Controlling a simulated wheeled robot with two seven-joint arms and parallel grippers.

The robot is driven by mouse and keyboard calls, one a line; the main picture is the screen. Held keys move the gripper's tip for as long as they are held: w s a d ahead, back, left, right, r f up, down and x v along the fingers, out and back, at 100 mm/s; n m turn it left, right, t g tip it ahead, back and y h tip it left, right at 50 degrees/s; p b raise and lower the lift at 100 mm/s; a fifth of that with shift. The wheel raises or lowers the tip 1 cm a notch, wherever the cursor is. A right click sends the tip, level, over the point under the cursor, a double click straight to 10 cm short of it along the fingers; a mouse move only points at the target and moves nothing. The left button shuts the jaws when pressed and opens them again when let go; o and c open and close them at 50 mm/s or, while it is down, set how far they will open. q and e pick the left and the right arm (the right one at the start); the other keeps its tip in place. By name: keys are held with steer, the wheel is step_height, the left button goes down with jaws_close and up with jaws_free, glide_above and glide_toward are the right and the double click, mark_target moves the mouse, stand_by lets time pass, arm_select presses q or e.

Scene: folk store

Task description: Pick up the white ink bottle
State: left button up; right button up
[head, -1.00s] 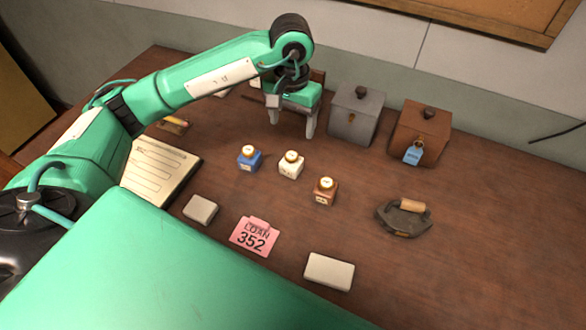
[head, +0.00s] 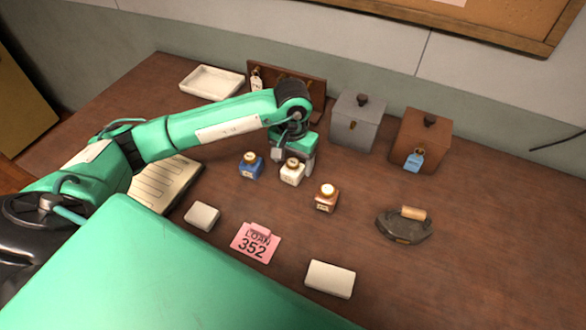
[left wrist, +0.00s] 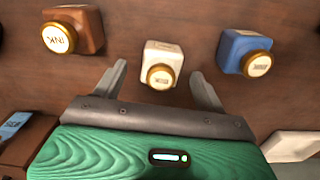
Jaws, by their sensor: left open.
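The white ink bottle (head: 292,173) stands upright on the wooden table, between a blue ink bottle (head: 251,167) and a brown ink bottle (head: 327,199). My left gripper (head: 300,162) is low over the table, just behind the white bottle. In the left wrist view the open, empty left gripper (left wrist: 163,85) has its two fingers pointing toward the white bottle (left wrist: 163,60), which lies between their lines just past the tips. The blue bottle (left wrist: 246,52) and brown bottle (left wrist: 74,30) are outside the fingers. My right gripper is not in view.
A grey box (head: 356,124) and a brown box (head: 420,138) with a blue tag stand behind. An iron (head: 404,226) is at the right. A pink loan card (head: 255,242) and two pale blocks lie in front. A white tray (head: 211,82) is at the back left.

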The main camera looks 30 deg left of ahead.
mark_target(292, 164)
arm_select(q)
steer(key=f, duration=0.1)
steer(key=f+p, duration=0.1)
steer(key=f, duration=0.1)
steer(key=shift+s+a, duration=0.1)
steer(key=shift+s, duration=0.2)
steer(key=shift+w+f+p, duration=0.1)
steer(key=shift+f+p, duration=0.2)
steer(key=shift+f, duration=0.35)
steer(key=shift+c, duration=0.2)
steer(key=c, duration=1.1)
